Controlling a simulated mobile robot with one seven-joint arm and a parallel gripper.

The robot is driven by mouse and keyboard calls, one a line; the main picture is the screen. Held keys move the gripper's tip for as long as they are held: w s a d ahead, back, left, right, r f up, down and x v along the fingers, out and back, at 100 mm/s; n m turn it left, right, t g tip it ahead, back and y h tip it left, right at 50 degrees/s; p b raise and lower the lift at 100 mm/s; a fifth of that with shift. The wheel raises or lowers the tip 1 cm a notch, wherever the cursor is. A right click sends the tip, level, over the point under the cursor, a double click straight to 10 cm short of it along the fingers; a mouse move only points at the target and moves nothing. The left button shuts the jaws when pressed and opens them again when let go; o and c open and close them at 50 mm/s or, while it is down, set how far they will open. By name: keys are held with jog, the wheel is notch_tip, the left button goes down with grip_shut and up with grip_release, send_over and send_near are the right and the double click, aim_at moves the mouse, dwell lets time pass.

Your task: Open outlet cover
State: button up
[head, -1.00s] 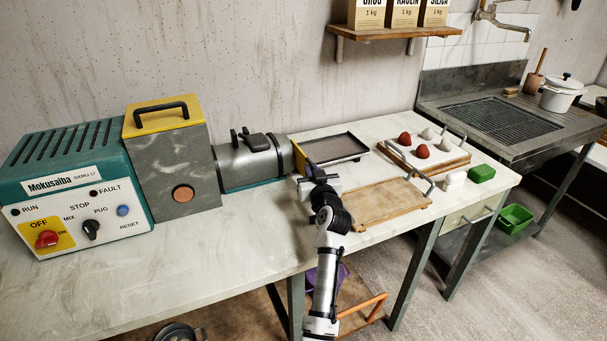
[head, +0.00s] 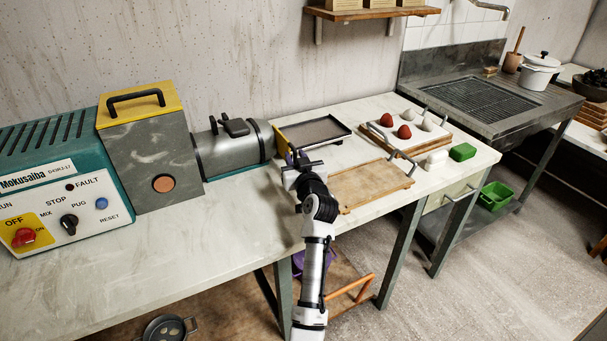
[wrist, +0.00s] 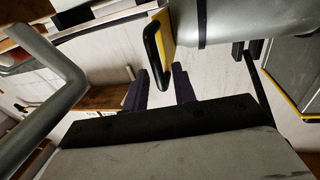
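The outlet cover is a yellow plate (head: 281,143) at the right end of the grey barrel (head: 235,150). In the wrist view the plate (wrist: 166,28) stands edge-on against the barrel end, with a black bar handle (wrist: 151,48) on its outer side. The cover looks shut against the barrel. My gripper (head: 293,160) is close in front of the cover in the head view and partly hides it. In the wrist view my gripper (wrist: 160,82) is open, its dark purple fingers apart. The handle's lower end appears between them; contact is not clear.
A wooden board with metal handles (head: 365,185) lies right of my gripper; one handle (wrist: 65,85) looms close in the wrist view. A dark tray (head: 313,134) lies behind. The machine's hopper (head: 150,160) stands left. The front tabletop (head: 190,235) is clear.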

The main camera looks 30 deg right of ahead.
jog(key=s+a+b, duration=0.2)
jog(key=s+b, duration=0.1)
jog(key=s, duration=0.9)
jog(key=shift+s, duration=0.2)
